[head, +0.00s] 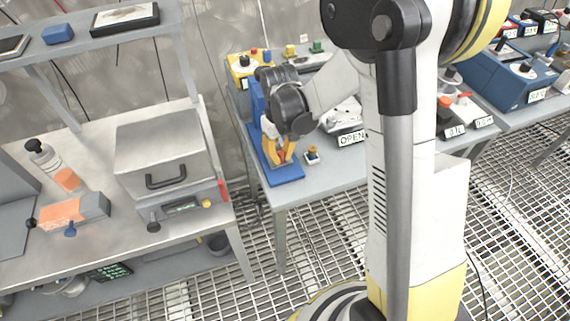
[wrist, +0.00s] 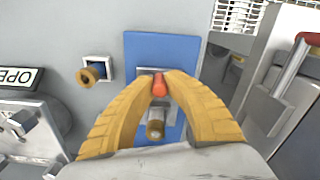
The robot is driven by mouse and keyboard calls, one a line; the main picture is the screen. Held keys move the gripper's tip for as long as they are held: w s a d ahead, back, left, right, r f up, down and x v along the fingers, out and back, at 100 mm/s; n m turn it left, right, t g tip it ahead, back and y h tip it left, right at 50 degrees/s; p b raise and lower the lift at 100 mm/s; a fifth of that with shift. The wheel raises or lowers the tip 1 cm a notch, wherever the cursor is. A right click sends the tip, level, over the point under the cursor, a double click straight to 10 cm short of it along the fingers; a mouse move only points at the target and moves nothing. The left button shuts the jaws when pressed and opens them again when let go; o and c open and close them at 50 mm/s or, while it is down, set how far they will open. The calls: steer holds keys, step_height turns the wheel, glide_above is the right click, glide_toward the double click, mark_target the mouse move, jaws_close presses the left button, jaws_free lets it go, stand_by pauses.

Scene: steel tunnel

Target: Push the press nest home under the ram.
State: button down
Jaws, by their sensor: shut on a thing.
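The blue press stands at the front corner of the middle table; its flat base (head: 286,174) shows in the head view and also in the wrist view (wrist: 150,50). My gripper (head: 284,158) is low over this base, pointing down. In the wrist view its yellow fingers (wrist: 160,84) are shut on a red knob (wrist: 159,88), above a grey metal piece that looks like the press nest (wrist: 172,112). A brass-and-silver cylinder (wrist: 155,130) lies just below the knob in the picture. The ram is hidden behind my arm and gripper, so I cannot tell how far the nest sits under it.
A small blue-and-white block with a brass part (head: 312,155) stands beside the base, apart from it. An OPEN sign (head: 352,138) and a metal fixture (wrist: 22,122) are close by. A side table with a grey lidded box (head: 158,150) stands left, across a gap.

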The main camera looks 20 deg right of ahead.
mark_target(277, 149)
steer(key=w, duration=0.3)
steer(key=c, duration=1.4)
jaws_free()
steer(key=shift+o, duration=0.2)
steer(key=shift+r, duration=0.15)
step_height(277, 149, up, 12)
